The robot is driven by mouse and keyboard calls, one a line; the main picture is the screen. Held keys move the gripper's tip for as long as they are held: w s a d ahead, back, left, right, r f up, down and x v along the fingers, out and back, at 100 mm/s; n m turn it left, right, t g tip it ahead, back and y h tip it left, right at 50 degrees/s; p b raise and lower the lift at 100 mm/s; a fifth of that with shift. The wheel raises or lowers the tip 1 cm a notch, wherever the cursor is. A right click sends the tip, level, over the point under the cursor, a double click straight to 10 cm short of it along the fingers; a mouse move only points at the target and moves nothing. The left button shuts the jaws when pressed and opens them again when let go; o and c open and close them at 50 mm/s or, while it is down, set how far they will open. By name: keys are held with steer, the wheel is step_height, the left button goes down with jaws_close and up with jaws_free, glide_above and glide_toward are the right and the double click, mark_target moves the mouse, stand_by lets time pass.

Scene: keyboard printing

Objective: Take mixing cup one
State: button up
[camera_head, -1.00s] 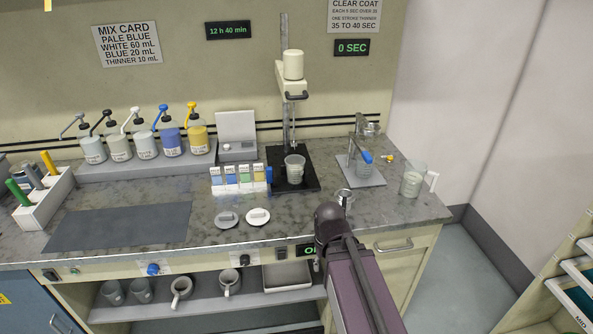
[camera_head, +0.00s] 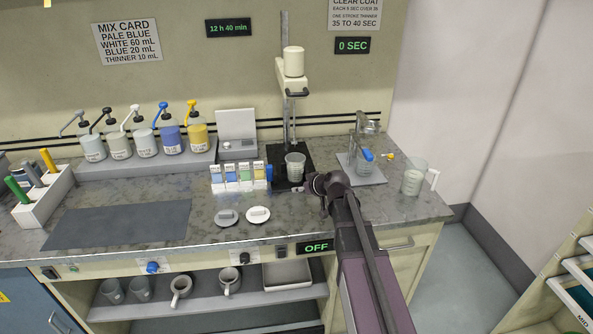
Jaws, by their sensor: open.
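A clear cup (camera_head: 295,167) stands upright on the black base of the mixer stand (camera_head: 291,148), below the stirring shaft. No label tells me whether it is mixing cup one. My gripper (camera_head: 304,188) is at the end of my dark arm, close to the front right of this cup. It is open, with nothing seen in it. Its fingers are small and partly hidden, so I cannot tell whether they touch the cup. Two grey cups (camera_head: 113,291) and two handled mugs (camera_head: 181,290) stand on the shelf below the counter.
Several pump bottles (camera_head: 145,145) stand at the back left. A small stand (camera_head: 361,165) and a clear jug (camera_head: 414,178) are on the right. The dark mat (camera_head: 118,225) is clear.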

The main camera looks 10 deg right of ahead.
mark_target(296, 164)
steer(key=w+d+r+t, duration=0.3)
steer(key=w, duration=0.3)
steer(key=shift+w+r, duration=0.25)
steer(key=shift+r, duration=0.05)
steer(key=shift+b+x, duration=1.75)
steer(key=shift+x, duration=2.6)
steer(key=shift+b+x, duration=0.8)
steer(key=shift+x, duration=1.75)
steer(key=shift+w+r, duration=0.1)
steer(key=shift+r, duration=0.1)
jaws_close()
